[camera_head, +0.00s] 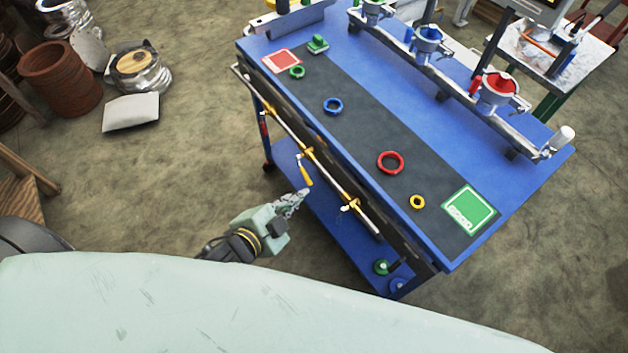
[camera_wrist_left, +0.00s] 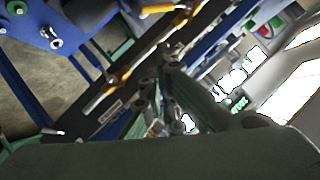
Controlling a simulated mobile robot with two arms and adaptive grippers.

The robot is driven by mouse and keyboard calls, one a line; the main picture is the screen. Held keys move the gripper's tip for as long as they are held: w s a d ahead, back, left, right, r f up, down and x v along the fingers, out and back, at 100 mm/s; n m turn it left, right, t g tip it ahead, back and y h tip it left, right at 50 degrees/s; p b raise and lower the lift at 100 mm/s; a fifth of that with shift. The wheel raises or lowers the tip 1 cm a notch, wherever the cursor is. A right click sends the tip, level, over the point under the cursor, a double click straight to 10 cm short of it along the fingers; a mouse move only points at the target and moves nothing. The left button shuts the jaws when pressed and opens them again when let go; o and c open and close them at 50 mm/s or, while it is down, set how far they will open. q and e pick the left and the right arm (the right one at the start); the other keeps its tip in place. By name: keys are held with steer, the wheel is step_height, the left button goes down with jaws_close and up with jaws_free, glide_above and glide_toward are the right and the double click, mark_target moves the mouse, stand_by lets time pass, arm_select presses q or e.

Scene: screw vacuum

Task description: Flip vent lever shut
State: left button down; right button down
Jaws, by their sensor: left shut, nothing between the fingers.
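A yellow lever (camera_head: 305,174) hangs down from a fitting on the thin pipe (camera_head: 328,173) along the cart's front side. A second yellow fitting (camera_head: 350,205) sits farther right on the same pipe. I cannot tell by any label which is the vent lever. My left gripper (camera_head: 301,194) is shut and empty, just below the hanging lever's end in the head view; I cannot tell whether they touch. In the left wrist view the gripper fingers (camera_wrist_left: 168,88) are together, and a yellow handle (camera_wrist_left: 97,102) shows to their left. My right gripper is not in view.
The blue cart (camera_head: 275,47) carries coloured rings, a red pad (camera_head: 282,61), a green pad (camera_head: 470,211) and a rail of funnels. Its lower shelf (camera_head: 335,230) holds small green and blue parts. Barrels and cans stand at the far left.

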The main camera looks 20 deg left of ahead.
mark_target(304, 171)
arm_select(q)
steer(key=shift+w+f, duration=0.1)
steer(key=a+f+x, duration=0.2)
steer(key=x, duration=1)
steer(key=shift+f+p, duration=0.15)
steer(key=shift+p, duration=0.3)
steer(key=shift+w, duration=0.15)
